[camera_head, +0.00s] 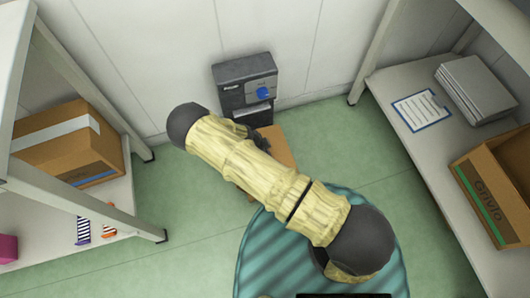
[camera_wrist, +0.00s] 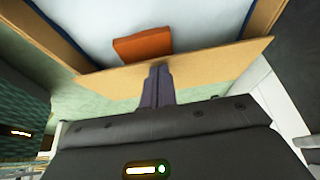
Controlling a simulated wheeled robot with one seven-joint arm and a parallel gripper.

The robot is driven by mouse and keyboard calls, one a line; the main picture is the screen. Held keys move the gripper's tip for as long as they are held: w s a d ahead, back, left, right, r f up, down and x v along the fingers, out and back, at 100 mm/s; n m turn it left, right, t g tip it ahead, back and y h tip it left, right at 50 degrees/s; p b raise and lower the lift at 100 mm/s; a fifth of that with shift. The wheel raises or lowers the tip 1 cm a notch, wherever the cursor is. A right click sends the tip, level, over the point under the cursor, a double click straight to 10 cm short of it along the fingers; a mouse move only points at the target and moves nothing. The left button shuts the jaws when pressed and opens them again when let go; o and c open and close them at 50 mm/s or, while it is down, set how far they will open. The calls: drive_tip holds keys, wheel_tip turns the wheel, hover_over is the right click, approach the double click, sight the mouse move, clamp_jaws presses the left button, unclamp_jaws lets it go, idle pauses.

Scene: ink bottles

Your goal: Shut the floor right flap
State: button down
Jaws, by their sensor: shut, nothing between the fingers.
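A cardboard box (camera_head: 281,147) sits on the floor in the head view, mostly hidden under my arm. In the wrist view, a cardboard flap (camera_wrist: 215,70) runs across the picture in front of the box's pale interior (camera_wrist: 195,25). An orange block (camera_wrist: 142,47) shows just beyond the flap. My gripper (camera_wrist: 157,68) is shut and empty, its fingertips overlapping the middle of the flap; I cannot tell whether they touch it. The flap appears open. Which side of the box it belongs to is unclear. In the head view my fingers are hidden by my arm.
A dark machine with a blue knob (camera_head: 263,93) stands against the wall behind the box. A left shelf holds a taped carton (camera_head: 70,150). A right shelf holds a clipboard (camera_head: 421,110), a grey stack (camera_head: 474,89) and an open carton (camera_head: 497,190). Green floor (camera_head: 185,215) is clear at left.

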drive_tip(key=shift+r+p, duration=0.4)
drive_tip(key=shift+r, duration=0.15)
drive_tip(key=r+p, duration=0.1)
drive_tip(key=r, duration=0.1)
drive_tip(key=r+p, duration=0.1)
drive_tip(key=shift+d+r+p, duration=0.15)
drive_tip(key=shift+d+p, duration=0.1)
drive_tip(key=shift+p, duration=0.05)
drive_tip(key=s+a+r+p, duration=0.2)
drive_tip(key=s+a+r, duration=0.1)
drive_tip(key=a, duration=0.6)
drive_tip(key=shift+d, duration=0.1)
